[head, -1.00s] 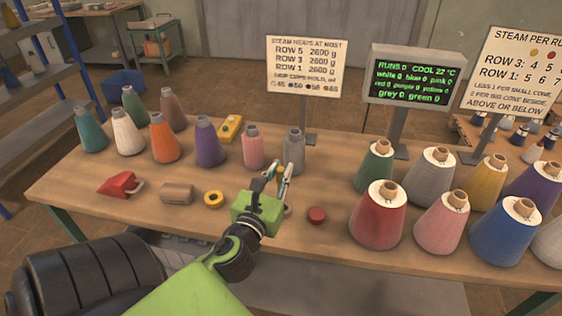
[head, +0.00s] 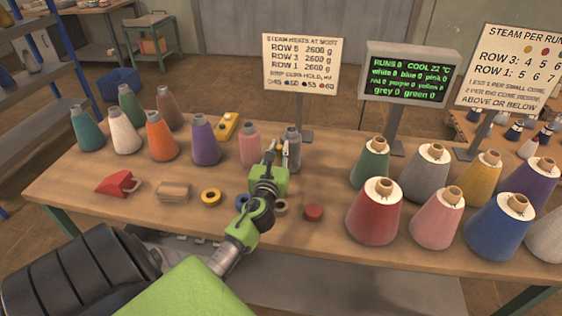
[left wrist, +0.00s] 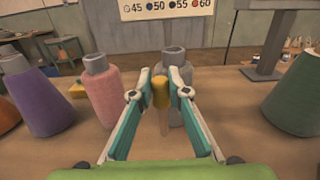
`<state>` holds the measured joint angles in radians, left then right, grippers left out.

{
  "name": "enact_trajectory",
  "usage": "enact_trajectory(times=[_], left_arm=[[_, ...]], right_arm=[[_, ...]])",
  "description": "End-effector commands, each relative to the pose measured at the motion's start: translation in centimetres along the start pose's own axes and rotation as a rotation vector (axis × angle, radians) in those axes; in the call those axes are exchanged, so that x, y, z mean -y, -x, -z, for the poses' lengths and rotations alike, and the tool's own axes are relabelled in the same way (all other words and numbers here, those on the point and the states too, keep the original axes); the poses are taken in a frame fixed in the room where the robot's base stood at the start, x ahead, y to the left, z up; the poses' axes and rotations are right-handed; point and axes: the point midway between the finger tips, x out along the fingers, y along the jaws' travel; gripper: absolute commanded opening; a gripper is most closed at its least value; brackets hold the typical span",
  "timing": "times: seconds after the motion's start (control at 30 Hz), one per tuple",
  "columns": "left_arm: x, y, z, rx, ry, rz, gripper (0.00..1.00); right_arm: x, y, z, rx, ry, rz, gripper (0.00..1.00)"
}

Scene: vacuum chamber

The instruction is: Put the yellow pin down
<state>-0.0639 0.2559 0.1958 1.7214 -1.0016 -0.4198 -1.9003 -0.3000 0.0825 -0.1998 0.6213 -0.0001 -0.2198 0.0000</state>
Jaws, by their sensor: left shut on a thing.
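The yellow pin (left wrist: 160,92) is between the fingertips of my left gripper (left wrist: 163,80) in the left wrist view. It stands about upright, with a yellow upper part and a tan part below. My left gripper (head: 280,150) is shut on it, over the table (head: 335,200) in the head view. The gripper is just in front of the small grey cone (head: 294,152), which shows behind the pin in the left wrist view (left wrist: 173,62). I cannot tell if the pin's lower end touches the table. My right gripper is not in view.
A pink cone (head: 250,146) and a purple cone (head: 205,143) stand left of the gripper. A red puck (head: 313,213), a blue ring (head: 242,201) and a yellow ring (head: 211,197) lie nearer the front. Big cones, such as the red one (head: 375,220), fill the right side.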

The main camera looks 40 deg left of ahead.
Motion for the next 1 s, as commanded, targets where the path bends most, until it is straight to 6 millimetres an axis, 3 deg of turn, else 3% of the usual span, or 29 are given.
enact_trajectory(times=[0.17,0.4,0.83,0.87,0.9,1.0], left_arm=[[0.3,-0.9,1.2,0.002,0.000,-0.001,0.00],[0.5,-1.2,4.5,0.000,0.002,-0.002,0.00],[0.4,-1.2,4.9,0.002,-0.001,0.000,0.00],[0.4,-1.2,4.9,0.001,-0.001,0.000,0.21],[0.4,-1.2,4.8,0.001,-0.001,0.000,0.32],[0.4,-1.2,4.8,0.000,-0.001,-0.001,0.33]], right_arm=[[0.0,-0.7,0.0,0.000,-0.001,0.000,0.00],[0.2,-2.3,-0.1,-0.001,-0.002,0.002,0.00],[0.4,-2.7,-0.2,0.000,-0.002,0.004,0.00],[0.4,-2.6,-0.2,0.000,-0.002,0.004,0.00],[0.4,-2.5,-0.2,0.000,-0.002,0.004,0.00],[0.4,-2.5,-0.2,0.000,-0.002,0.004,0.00]])
